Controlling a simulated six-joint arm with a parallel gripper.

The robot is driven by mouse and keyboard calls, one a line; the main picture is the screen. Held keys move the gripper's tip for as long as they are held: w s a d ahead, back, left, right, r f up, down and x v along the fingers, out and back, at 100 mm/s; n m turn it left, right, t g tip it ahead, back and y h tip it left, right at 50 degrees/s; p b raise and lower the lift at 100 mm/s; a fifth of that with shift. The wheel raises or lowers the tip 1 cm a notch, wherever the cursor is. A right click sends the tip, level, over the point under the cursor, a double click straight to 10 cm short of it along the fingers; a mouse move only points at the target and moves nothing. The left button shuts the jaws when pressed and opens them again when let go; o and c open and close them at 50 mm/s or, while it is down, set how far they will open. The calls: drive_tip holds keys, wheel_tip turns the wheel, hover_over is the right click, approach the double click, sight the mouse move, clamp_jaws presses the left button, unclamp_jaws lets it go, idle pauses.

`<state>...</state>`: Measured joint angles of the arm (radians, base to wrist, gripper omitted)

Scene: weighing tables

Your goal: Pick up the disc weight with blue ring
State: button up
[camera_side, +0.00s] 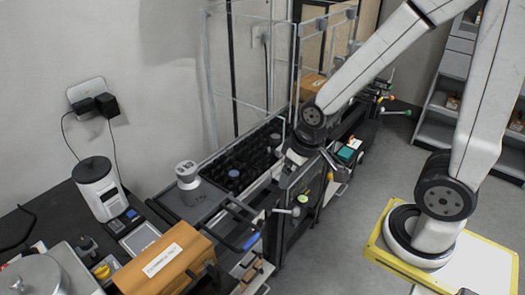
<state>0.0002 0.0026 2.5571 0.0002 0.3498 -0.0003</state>
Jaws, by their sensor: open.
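A small round piece with a bluish top (234,174) sits among the dark cells of a black rack; it may be the disc weight with blue ring, but it is too small to be sure. A larger silver-white weight (187,175) with dark marks on top stands on a grey plate to its left. My gripper (284,178) hangs at the end of the arm, to the right of the bluish piece and apart from it. It is open, and I see nothing held. Its fingertips are hard to make out against the dark bench.
Clear panels (248,60) stand behind and around the black rack (262,143). A blue handle (250,241) juts out at the front. An orange-brown case (165,262), a white cylindrical device (98,188) and a metal pot (35,275) fill the left. Open floor (335,250) lies right.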

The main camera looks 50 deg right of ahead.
drive_tip(key=w, duration=0.1)
drive_tip(key=m+t, duration=0.2)
hover_over(234, 174)
drive_tip(key=s, duration=0.3)
drive_tip(key=shift+h, duration=0.4)
drive_tip(key=f, duration=2.1)
drive_tip(key=shift+s+a+f, duration=0.1)
drive_tip(key=shift+s+f, duration=0.1)
drive_tip(key=shift+f, duration=0.1)
drive_tip(key=shift+x, duration=1.2)
drive_tip(key=shift+w+f, duration=0.1)
drive_tip(key=shift+x, duration=2.45)
